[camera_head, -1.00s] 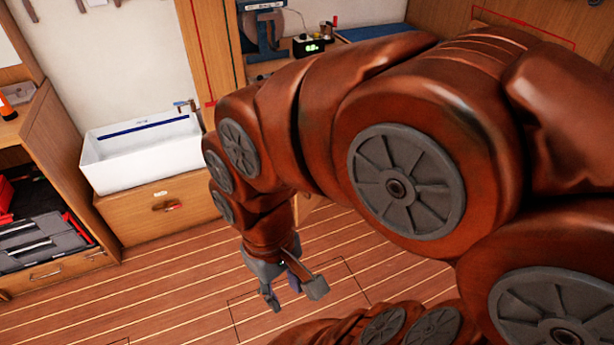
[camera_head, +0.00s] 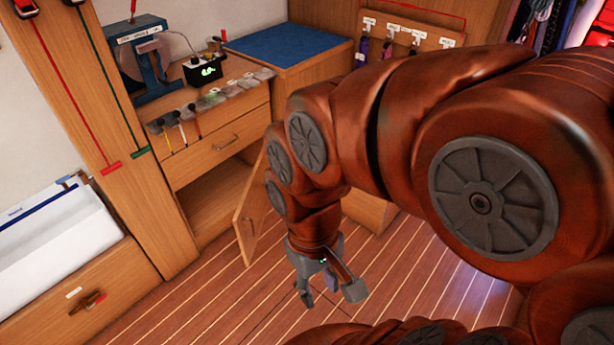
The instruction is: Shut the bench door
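The bench door (camera_head: 249,212) is a wooden panel under the workbench, standing ajar and swung out over the floor. Its cupboard opening (camera_head: 212,200) shows to its left. A handle sits low on the door's face. My arm hides part of the door's right side. My gripper (camera_head: 328,294) hangs over the plank floor, to the right of and below the door in the picture, apart from it. Its fingers are spread and I see nothing between them.
The workbench (camera_head: 214,123) has a drawer (camera_head: 222,141) above the cupboard and a blue machine (camera_head: 143,62) on top. A blue-topped cabinet (camera_head: 285,43) stands right of it. A white sink (camera_head: 55,240) is at left. The plank floor (camera_head: 225,300) in front is clear.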

